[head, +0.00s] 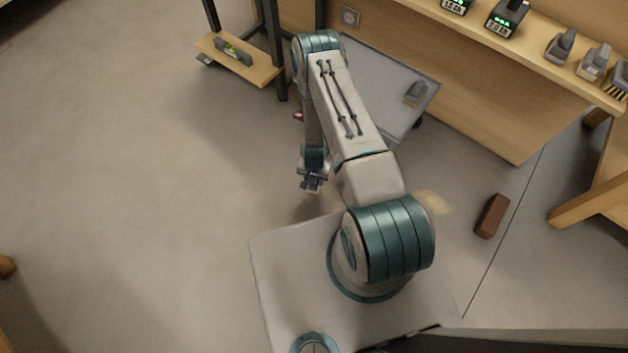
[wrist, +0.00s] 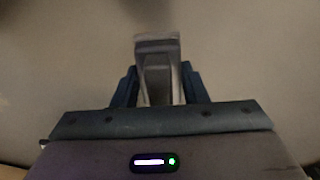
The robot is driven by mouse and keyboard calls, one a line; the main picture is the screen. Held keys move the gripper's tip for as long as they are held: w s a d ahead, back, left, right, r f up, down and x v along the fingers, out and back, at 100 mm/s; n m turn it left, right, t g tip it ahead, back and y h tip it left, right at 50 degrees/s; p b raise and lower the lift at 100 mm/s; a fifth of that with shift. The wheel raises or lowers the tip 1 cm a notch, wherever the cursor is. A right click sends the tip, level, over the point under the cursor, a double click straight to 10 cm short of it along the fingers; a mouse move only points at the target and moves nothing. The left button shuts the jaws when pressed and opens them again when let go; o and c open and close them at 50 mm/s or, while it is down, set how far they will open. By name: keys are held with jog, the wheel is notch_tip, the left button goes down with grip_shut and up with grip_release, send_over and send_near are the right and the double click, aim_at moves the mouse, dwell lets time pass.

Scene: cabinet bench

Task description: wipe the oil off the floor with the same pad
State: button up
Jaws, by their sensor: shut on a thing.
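My gripper (head: 313,184) hangs low over the floor, left of my arm's shoulder, in the head view. In the wrist view its dark blue fingers (wrist: 158,88) are shut on a grey pad (wrist: 158,46) with a narrow grip. Bare grey-brown floor shows beyond the pad; I cannot tell whether the pad touches it. A faint yellowish patch that looks like the oil (head: 432,202) lies on the floor right of my arm in the head view, partly hidden by the arm. My gripper is to the left of it, apart from it.
A reddish-brown block (head: 492,216) lies on the floor right of the patch. A low grey platform (head: 375,75) carries a grey tool (head: 415,93). A wooden bench (head: 480,95) with several devices stands at upper right. A small shelf (head: 240,62) holds a green-marked level.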

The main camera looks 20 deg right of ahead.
jog(key=shift+s+f, duration=0.2)
jog(key=shift+f, duration=0.3)
jog(key=shift+f+b, duration=1.8)
jog(key=shift+f, duration=0.55)
jog(key=shift+f+b, duration=0.8)
jog(key=shift+f, duration=0.05)
jog(key=shift+s+d+r+p, duration=0.1)
jog(key=shift+s+d+p, duration=0.2)
jog(key=shift+s+d, duration=0.4)
jog(key=shift+s+d+r+p, duration=0.1)
jog(key=shift+s+d+p, duration=0.3)
jog(key=shift+s, duration=0.45)
jog(key=shift+d+f+b, duration=0.1)
jog(key=shift+f+b, duration=0.2)
jog(key=shift+b, duration=0.05)
jog(key=shift+w+a+b, duration=0.5)
jog(key=shift+w+a, duration=0.15)
jog(key=shift+w, duration=0.2)
jog(key=shift+w+a+b, duration=0.45)
jog(key=shift+w+a, duration=0.15)
jog(key=shift+w, duration=0.2)
jog(key=shift+c, duration=0.2)
